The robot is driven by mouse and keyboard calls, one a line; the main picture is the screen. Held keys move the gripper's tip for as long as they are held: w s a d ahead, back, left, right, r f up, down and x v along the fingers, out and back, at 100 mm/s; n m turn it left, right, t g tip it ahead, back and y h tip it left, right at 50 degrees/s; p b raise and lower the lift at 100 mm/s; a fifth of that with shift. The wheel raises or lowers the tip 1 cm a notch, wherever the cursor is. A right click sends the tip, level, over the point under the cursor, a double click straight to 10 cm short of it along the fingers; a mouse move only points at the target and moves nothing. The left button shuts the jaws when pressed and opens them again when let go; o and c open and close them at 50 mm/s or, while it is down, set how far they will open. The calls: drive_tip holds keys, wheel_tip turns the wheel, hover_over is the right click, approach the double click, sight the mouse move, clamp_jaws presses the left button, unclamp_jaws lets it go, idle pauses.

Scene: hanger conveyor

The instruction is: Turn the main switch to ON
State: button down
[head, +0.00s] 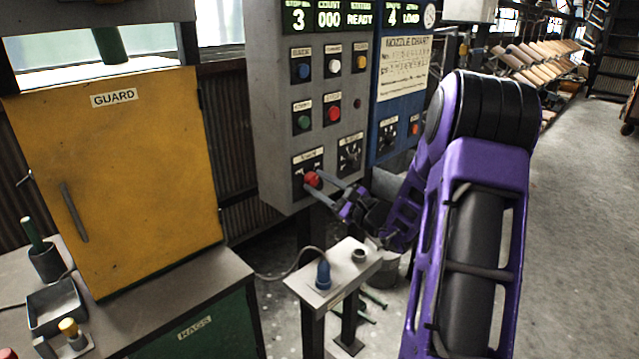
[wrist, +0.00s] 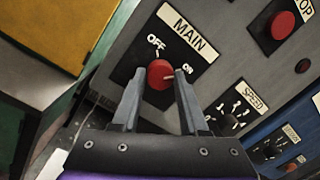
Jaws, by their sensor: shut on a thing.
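The main switch is a red knob (wrist: 159,72) on a black plate under a MAIN label, low on the grey control panel. It also shows in the head view (head: 312,178). In the wrist view, OFF stands above the knob and ON to its right. In the head view my gripper (head: 319,189) reaches the panel from the lower right. The fingertips partly cover the knob's sides.
The speed dial (wrist: 228,124) sits right of the main switch, with a red stop button (wrist: 283,25) above it. A blue panel (head: 401,95) adjoins on the right. A small stand (head: 335,275) with a blue plug is below. A yellow guard (head: 125,160) is left.

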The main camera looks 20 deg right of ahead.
idle(0.4)
drive_tip(key=shift+c, duration=2.2)
unclamp_jaws()
drive_tip(key=shift+s, duration=0.15)
drive_tip(key=v, duration=1.7)
drive_tip(key=shift+f, duration=0.15)
